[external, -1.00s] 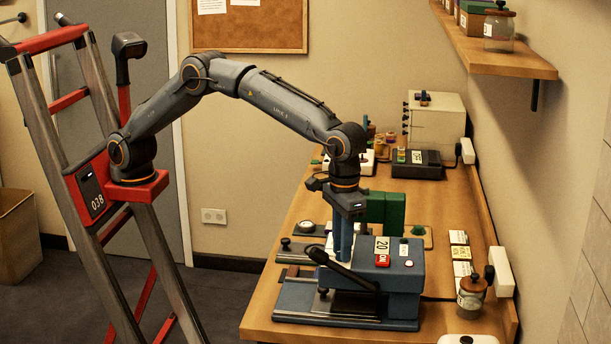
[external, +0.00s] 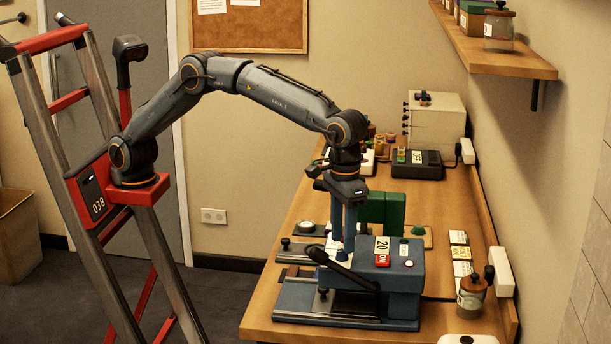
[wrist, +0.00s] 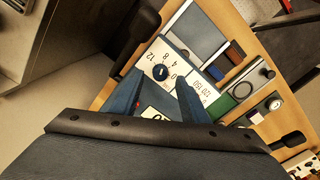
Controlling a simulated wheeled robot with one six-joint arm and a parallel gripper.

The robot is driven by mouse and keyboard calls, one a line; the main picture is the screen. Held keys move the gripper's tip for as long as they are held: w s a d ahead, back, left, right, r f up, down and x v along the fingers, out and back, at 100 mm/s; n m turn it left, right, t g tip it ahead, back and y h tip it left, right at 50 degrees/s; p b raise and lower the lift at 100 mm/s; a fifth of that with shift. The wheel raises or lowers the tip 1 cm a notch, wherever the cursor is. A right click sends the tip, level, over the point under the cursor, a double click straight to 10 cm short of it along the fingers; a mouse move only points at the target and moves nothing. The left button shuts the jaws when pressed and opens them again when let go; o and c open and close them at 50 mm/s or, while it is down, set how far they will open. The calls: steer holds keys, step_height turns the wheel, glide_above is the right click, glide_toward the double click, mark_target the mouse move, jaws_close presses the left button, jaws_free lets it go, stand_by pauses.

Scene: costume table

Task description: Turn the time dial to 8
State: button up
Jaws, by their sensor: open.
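The time dial (wrist: 160,73) is a small dark round knob with a light pointer mark. It sits on a white plate (wrist: 180,57) with printed numbers, 4 and 8 readable among them, in the wrist view. The blue press (external: 403,274) stands on the table in the external view. My gripper (wrist: 160,76) is open and points down, its two blue fingers apart on either side of the dial in the picture. I cannot tell whether they touch it. In the external view, my gripper (external: 343,250) is over the press's left part; the dial cannot be made out there.
A second number plate (wrist: 208,86), with 120 and 150, lies right of the right finger, partly hidden. The press's black handle (external: 345,276) slants in front of my gripper. A 20 sign (external: 382,244) and a green block (external: 386,208) stand close by. A jar (external: 471,297) is at right.

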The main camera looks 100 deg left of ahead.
step_height(320, 180, up, 5)
steer(key=shift+r+b, duration=0.1)
steer(key=shift+b, duration=0.55)
